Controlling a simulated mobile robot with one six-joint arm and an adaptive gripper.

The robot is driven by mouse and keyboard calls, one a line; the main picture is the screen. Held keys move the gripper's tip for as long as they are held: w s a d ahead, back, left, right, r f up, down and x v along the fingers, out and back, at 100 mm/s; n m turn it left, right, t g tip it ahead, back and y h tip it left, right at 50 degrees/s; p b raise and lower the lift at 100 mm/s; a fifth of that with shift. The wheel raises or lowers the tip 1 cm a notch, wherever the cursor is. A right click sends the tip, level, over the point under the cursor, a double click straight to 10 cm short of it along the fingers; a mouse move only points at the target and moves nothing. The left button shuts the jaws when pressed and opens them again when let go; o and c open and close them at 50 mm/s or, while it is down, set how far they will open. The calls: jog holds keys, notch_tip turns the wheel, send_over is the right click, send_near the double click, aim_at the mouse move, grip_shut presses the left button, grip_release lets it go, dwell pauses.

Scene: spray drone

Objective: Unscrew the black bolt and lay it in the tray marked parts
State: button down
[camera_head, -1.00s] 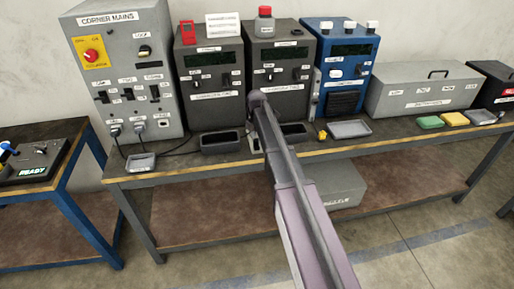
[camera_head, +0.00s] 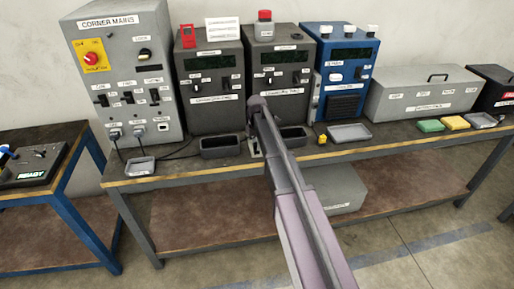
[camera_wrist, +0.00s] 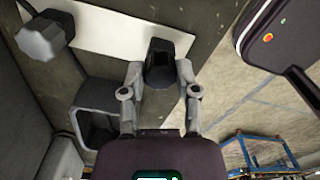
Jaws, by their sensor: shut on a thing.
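In the wrist view, the black bolt (camera_wrist: 160,66) sits between the two fingertips of my gripper (camera_wrist: 158,78), which is shut on it. A pale plate (camera_wrist: 110,28) lies behind it; I cannot tell whether the bolt is still threaded in. A grey hex-headed bolt (camera_wrist: 40,40) stands apart to the left. In the head view, my gripper (camera_head: 257,103) is above the bench in front of the dark grey units, and the bolt is hidden there. Several trays stand on the bench, including a dark one (camera_head: 220,152) and a grey one (camera_head: 349,139); I cannot read which is marked parts.
A grey mains cabinet (camera_head: 125,75), dark grey units (camera_head: 208,95) and a blue unit (camera_head: 342,80) line the back of the bench (camera_head: 190,168). A small tray (camera_head: 141,173) is at the left end. A small yellow object (camera_head: 322,139) lies near the grey tray.

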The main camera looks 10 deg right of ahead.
jog(key=shift+n, duration=0.3)
jog(key=n, duration=0.9)
jog(key=shift+n, duration=0.4)
jog(key=shift+c, duration=1.3)
grip_release()
jog(key=shift+m, duration=0.5)
